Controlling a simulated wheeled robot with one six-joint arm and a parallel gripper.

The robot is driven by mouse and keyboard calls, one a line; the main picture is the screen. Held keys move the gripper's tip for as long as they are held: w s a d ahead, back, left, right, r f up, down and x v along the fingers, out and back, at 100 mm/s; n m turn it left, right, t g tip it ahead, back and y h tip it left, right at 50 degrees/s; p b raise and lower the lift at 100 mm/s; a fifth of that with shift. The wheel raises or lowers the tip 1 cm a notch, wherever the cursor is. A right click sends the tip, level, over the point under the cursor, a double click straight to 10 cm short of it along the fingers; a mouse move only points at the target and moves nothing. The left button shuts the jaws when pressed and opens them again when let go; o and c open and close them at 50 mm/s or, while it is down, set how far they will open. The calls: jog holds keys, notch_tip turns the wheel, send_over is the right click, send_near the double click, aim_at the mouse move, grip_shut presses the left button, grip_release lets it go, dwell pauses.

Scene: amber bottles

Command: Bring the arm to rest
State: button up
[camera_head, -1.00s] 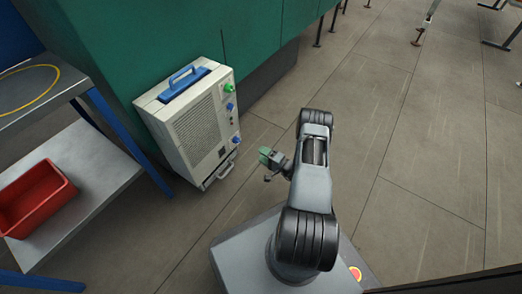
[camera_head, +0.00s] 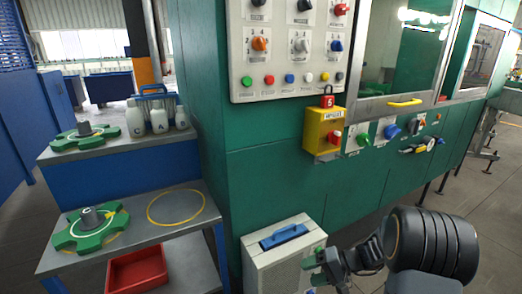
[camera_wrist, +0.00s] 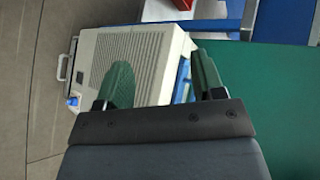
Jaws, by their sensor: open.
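My gripper (camera_head: 316,270) is at the lower right of the head view, with green fingers pointing left. It is in front of the beige box with a blue handle (camera_head: 285,262). In the wrist view my gripper (camera_wrist: 163,76) has its two green fingers spread apart with nothing between them. The same beige box (camera_wrist: 132,55) shows beyond the fingers. I cannot tell how far the fingers are from it. My arm is bent, with its black ribbed joint at the right; its lower part is out of view.
A green machine (camera_head: 262,172) with a control panel (camera_head: 290,45) stands behind. At left, a stepped rack (camera_head: 120,152) holds green handwheels (camera_head: 92,232) and white bottles (camera_head: 158,118). A red bin (camera_head: 138,270) sits low. Open floor (camera_head: 490,200) lies at right.

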jog(key=s+r+n+h+p, duration=0.1)
jog(key=s+r+h+p, duration=0.3)
jog(key=r, duration=0.8)
jog(key=s+r+n+t+h+p, duration=0.1)
jog(key=s+r+h+p, duration=0.3)
jog(key=r+p, duration=0.5)
jog(key=s+r+n+t+h+p, duration=0.1)
jog(key=s+r+h+p, duration=0.3)
jog(key=r, duration=1.1)
jog(key=shift+s+d+p, duration=0.35)
jog(key=shift+s+p, duration=0.7)
jog(key=shift+p, duration=0.45)
jog(key=shift+c, duration=0.2)
